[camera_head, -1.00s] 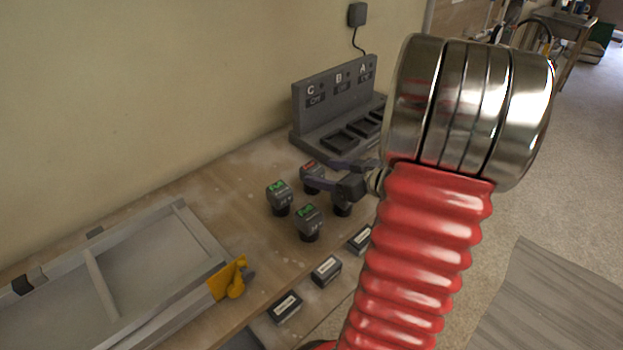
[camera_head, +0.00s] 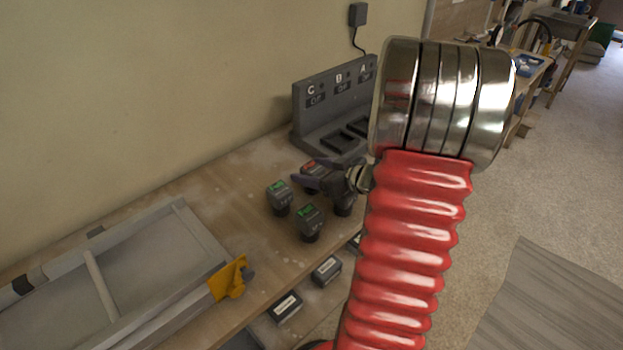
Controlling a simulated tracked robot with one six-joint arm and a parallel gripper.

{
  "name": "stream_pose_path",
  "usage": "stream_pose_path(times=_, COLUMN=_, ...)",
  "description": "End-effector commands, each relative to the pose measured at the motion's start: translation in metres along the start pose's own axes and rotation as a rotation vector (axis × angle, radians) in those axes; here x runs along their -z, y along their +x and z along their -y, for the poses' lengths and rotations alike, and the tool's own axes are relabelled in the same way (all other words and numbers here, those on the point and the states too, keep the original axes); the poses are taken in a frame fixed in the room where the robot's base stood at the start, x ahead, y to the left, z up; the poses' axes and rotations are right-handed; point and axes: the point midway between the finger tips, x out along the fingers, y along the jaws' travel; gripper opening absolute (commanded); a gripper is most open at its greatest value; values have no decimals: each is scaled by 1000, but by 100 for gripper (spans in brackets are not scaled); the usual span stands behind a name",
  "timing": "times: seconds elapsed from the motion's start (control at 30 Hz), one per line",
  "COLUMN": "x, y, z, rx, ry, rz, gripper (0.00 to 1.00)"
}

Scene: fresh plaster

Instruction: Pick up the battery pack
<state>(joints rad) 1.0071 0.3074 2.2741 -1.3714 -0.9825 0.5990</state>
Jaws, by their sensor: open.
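Several dark battery packs stand upright, close together on the wooden bench. Two have green labels: a left pack (camera_head: 279,198) and a front pack (camera_head: 309,222). A pack with a red label (camera_head: 311,166) is behind them, partly covered by my gripper. Another pack (camera_head: 344,205) is to the right, its top hidden under my gripper. My gripper (camera_head: 318,175) is open, with its dark purple fingers pointing left over the rear packs. I cannot tell whether it touches any pack. Nothing shows between the fingers except, perhaps, part of the red-labelled pack.
A grey charging stand (camera_head: 312,113) marked C, B, A is behind the packs, against the wall. A grey tray (camera_head: 150,262) with a yellow clamp (camera_head: 229,279) lies at left. My red arm covers the bench's right end.

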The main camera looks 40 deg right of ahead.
Motion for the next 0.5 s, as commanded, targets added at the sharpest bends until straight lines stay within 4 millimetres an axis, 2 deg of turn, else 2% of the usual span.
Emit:
stream_pose_path(times=0.07, x=0, y=0, z=0, rx=0, ry=0, rz=0, gripper=64)
stream_pose_path(times=0.5, x=0, y=0, z=0, rx=0, ry=0, rz=0, gripper=33)
